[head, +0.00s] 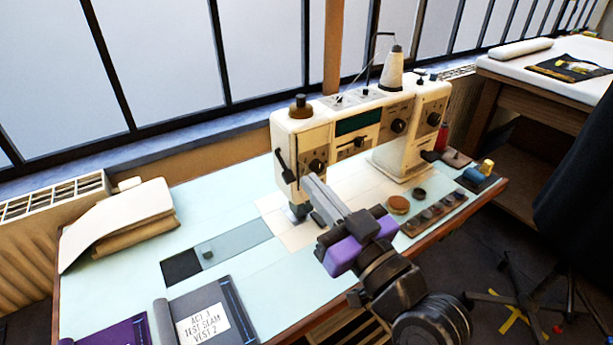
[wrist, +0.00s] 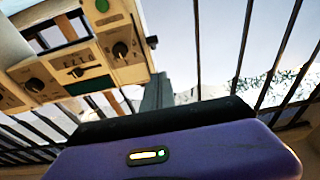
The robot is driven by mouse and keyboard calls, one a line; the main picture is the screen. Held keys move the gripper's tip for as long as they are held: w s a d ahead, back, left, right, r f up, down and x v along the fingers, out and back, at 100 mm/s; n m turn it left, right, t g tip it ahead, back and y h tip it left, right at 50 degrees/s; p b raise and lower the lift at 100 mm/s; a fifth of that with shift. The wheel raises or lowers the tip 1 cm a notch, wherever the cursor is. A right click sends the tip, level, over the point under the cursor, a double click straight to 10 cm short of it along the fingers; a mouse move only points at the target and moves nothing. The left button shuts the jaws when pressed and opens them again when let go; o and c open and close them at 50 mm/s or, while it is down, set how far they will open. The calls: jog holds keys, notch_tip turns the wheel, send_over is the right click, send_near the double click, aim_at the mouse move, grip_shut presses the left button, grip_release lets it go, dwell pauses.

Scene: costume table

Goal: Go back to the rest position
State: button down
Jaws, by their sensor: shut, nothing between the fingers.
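My gripper (head: 312,184) is shut and empty, its grey fingers together. It is over the table, in front of the left end of a cream sewing machine (head: 358,140), with its fingertips overlapping the machine's needle end in the head view. I cannot tell whether they touch it. In the wrist view my gripper (wrist: 158,82) shows its grey fingers beyond the purple housing. The sewing machine (wrist: 75,65) appears tilted at the upper left there, with knobs and a dark green panel.
A button tray (head: 435,212) and thread spools (head: 475,174) lie at right. Barred windows (head: 160,60) stand behind. A white-topped table (head: 560,65) is at far right.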

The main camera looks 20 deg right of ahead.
jog(key=b+v, duration=0.1)
jog(key=v, duration=0.5)
jog(key=shift+f, duration=0.3)
